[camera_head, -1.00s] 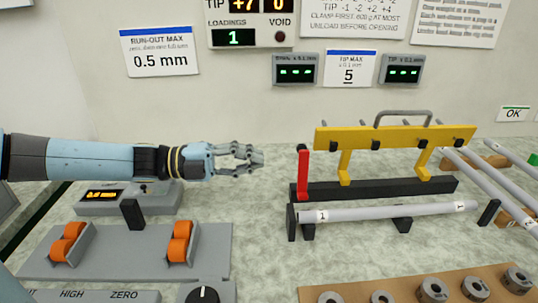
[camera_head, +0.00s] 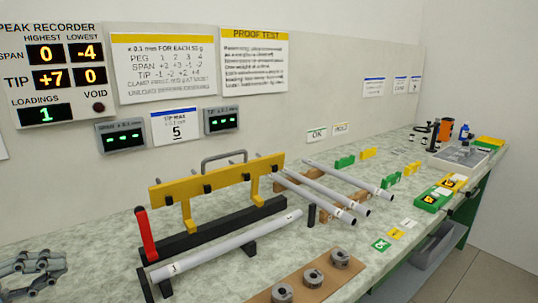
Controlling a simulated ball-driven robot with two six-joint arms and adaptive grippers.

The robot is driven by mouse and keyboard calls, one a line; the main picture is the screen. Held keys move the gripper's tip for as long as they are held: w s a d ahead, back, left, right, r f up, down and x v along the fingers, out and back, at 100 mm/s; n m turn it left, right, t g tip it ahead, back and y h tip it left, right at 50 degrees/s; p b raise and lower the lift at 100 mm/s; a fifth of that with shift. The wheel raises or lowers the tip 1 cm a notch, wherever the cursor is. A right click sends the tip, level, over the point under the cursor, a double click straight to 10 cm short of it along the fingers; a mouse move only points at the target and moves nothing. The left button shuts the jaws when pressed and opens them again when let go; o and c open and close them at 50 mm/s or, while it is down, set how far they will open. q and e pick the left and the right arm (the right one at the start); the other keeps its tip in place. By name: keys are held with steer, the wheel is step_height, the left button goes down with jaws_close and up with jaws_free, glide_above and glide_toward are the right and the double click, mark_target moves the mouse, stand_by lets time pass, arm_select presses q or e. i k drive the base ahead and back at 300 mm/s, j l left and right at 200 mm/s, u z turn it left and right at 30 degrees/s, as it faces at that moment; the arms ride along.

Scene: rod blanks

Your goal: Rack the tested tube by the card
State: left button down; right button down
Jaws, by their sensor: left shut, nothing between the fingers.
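A grey tube (camera_head: 230,245) marked 1 lies on black supports in front of the yellow clamp bar (camera_head: 215,178), which has a grey handle and a red lever (camera_head: 146,233). Several other grey tubes (camera_head: 335,180) lie side by side to its right. A wall card (camera_head: 175,125) reads TIP MAX 5. The peak recorder (camera_head: 58,78) shows SPAN 0 and -4, TIP +7 and 0, LOADINGS 1; its VOID lamp looks dark. My left gripper (camera_head: 58,265) is shut and empty at the lower left edge, apart from the tube. My right gripper is out of view.
Ring weights (camera_head: 313,277) sit on a brown board at the front. Green and yellow blocks and small cards, one an OK card (camera_head: 381,245), lie along the bench to the right. A grey bin (camera_head: 425,262) is beside the bench edge. Wall cards include OK (camera_head: 316,135).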

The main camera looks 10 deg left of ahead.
mark_target(158, 275)
steer(key=k+l, duration=0.2)
steer(key=l, duration=0.2)
steer(key=k+l, duration=0.2)
steer(key=l, duration=0.15)
steer(key=k+l, duration=0.2)
steer(key=l, duration=0.2)
steer(key=k+l, duration=0.2)
steer(key=l, duration=0.2)
